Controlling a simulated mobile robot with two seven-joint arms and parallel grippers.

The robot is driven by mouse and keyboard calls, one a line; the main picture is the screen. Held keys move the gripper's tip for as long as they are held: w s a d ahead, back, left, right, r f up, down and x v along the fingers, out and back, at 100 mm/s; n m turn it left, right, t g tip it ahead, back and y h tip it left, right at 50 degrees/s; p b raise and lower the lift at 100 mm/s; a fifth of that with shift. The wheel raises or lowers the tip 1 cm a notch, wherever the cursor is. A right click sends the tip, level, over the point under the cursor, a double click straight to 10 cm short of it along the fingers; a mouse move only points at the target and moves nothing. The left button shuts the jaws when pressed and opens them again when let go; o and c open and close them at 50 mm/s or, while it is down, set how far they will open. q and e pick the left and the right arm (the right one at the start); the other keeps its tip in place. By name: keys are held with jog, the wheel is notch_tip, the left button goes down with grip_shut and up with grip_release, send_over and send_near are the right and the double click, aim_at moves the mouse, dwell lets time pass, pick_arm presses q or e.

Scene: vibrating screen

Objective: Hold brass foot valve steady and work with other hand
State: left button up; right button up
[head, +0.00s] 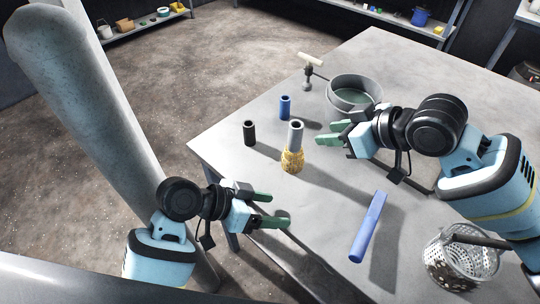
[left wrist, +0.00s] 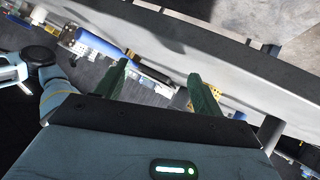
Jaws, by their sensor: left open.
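The brass foot valve (head: 292,161) stands upright near the middle of the table, with a grey cylindrical piece (head: 296,135) rising from its top. My left gripper (head: 281,208) is open and empty at the table's near left edge, below and apart from the valve. Its two green fingers also show spread apart in the left wrist view (left wrist: 160,88), with nothing between them. My right gripper (head: 322,135) is to the right of the valve's upper part, its green fingers pointing left. They look parted and empty; I cannot tell how near they are to the grey piece.
A black cylinder (head: 249,133) and a blue cylinder (head: 285,107) stand left of and behind the valve. A grey round pan (head: 352,106) and a T-handled tool (head: 308,78) are at the back. A blue bar (head: 368,228) and a perforated metal basket (head: 436,260) are in front right.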

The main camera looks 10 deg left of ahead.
aim_at(287, 154)
pick_arm(q)
jog(key=w+r+t, duration=0.1)
jog(key=w+t, duration=0.1)
jog(key=w, duration=0.1)
jog(key=w+r+t, duration=0.1)
jog(key=w+t, duration=0.1)
jog(key=w, duration=0.2)
jog(key=w+a+r+t+y, duration=0.1)
jog(key=w, duration=0.3)
jog(key=shift+w+r+n+t, duration=0.2)
jog(key=shift+r+n+t, duration=0.05)
jog(key=shift+n+t, duration=0.15)
jog(key=shift+x, duration=3.9)
jog(key=shift+a+f, duration=0.1)
jog(key=shift+c, duration=0.5)
jog(key=c, duration=1)
jog(key=o, duration=0.5)
jog(key=shift+c, duration=0.2)
jog(key=c, duration=0.4)
jog(key=shift+s+f, duration=0.1)
jog(key=shift+f, duration=0.2)
